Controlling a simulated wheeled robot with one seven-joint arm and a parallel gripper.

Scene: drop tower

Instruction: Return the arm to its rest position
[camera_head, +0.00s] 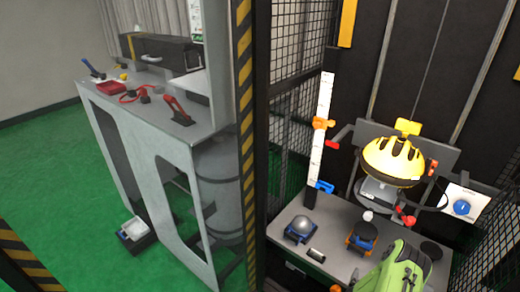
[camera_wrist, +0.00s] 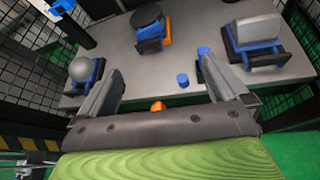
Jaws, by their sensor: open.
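My gripper (camera_wrist: 160,60) shows in the wrist view with its two grey fingers spread wide apart. Nothing is held between them. The green part of my arm's end (camera_head: 397,268) is at the lower right of the head view, over the front of the grey table (camera_head: 338,240). The fingers are hidden or too small to make out there. In the wrist view, the table (camera_wrist: 205,30) lies beyond the fingers. A small blue cylinder (camera_wrist: 183,80) appears in the gap between them.
Blue-based fixtures hold a grey dome (camera_head: 301,228), a dark disc (camera_head: 364,231) and a grey block (camera_wrist: 256,28). A yellow helmet (camera_head: 393,160) sits on the drop tower above the table. A white scale post (camera_head: 321,135) and mesh walls (camera_head: 298,45) stand close by.

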